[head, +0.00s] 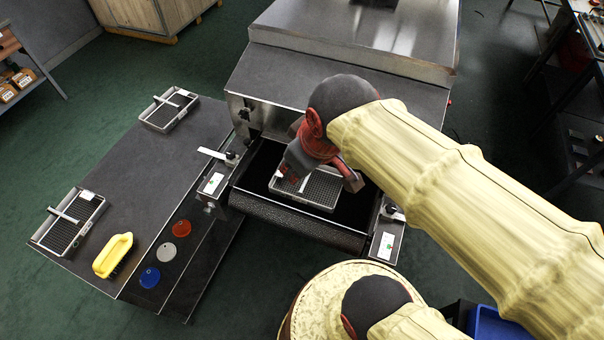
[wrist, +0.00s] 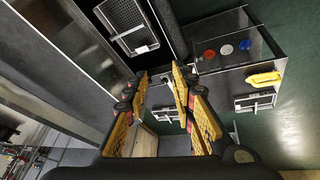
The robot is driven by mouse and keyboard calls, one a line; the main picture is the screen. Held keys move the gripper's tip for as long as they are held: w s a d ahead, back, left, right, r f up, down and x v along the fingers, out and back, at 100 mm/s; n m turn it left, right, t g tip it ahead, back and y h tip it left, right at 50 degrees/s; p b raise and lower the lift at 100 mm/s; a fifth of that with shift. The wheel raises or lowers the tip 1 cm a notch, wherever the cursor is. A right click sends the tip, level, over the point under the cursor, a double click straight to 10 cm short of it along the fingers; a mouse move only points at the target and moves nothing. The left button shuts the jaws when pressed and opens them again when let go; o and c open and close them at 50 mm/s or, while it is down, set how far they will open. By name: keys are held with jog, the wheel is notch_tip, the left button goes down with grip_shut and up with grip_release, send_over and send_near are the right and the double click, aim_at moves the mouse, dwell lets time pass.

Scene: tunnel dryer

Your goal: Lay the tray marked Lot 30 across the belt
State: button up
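A grey mesh tray (head: 318,190) lies on the dark belt (head: 258,165) in front of the dryer; its long side looks roughly across the belt. It shows at the top of the wrist view (wrist: 128,22). Two similar trays with bars and white tags are on the side table: one at the back (head: 168,112), one at the left edge (head: 66,226). The lot marks are too small to read. My gripper (wrist: 159,78) is open, with nothing visible between its fingers. In the head view it hangs over the belt area, partly hidden by my arm.
The side table (head: 140,170) holds a yellow handled object (head: 113,255) and red, white and blue discs (head: 168,252) near its front edge. The metal dryer housing (head: 330,75) stands behind the belt. Small posts and labelled plates (head: 213,183) flank the belt. The table's middle is clear.

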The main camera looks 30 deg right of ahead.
jog(key=s+m, duration=0.2)
jog(key=s+a+m, duration=0.1)
jog(key=shift+r+t, duration=0.3)
jog(key=shift+a, duration=0.15)
dwell(0.3)
